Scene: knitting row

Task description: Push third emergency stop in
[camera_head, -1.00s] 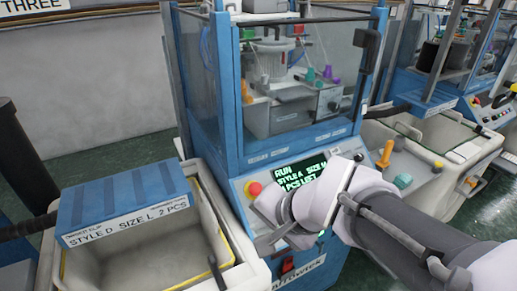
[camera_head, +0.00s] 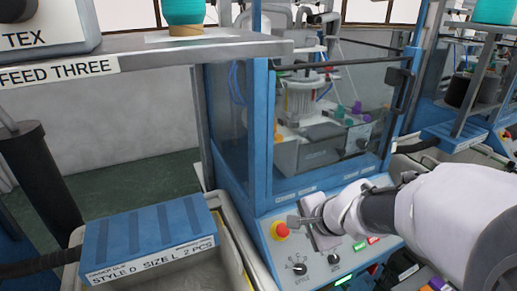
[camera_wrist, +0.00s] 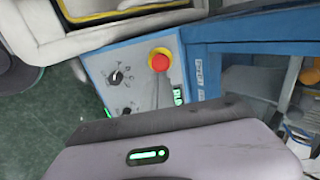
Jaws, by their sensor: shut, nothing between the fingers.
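The emergency stop is a red mushroom button (camera_head: 280,231) on a yellow base, at the left of the pale control panel (camera_head: 285,252) of the blue machine under the FEED THREE shelf. In the wrist view the red button (camera_wrist: 159,60) shows near the centre, on the panel's edge. My gripper (camera_head: 294,220) is shut and empty, with its narrow tip just right of and above the button in the head view. In the wrist view the thin grey tip (camera_wrist: 156,78) points at the button. I cannot tell whether they touch. My gripper hides the panel's display.
The panel also has a black rotary knob (camera_head: 298,269) and lit green and red buttons (camera_head: 373,239). A bin with a blue box (camera_head: 146,238) labelled STYLE D SIZE L stands at the left. The FEED THREE shelf (camera_head: 130,62) overhangs above. The glazed machine housing rises behind the panel.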

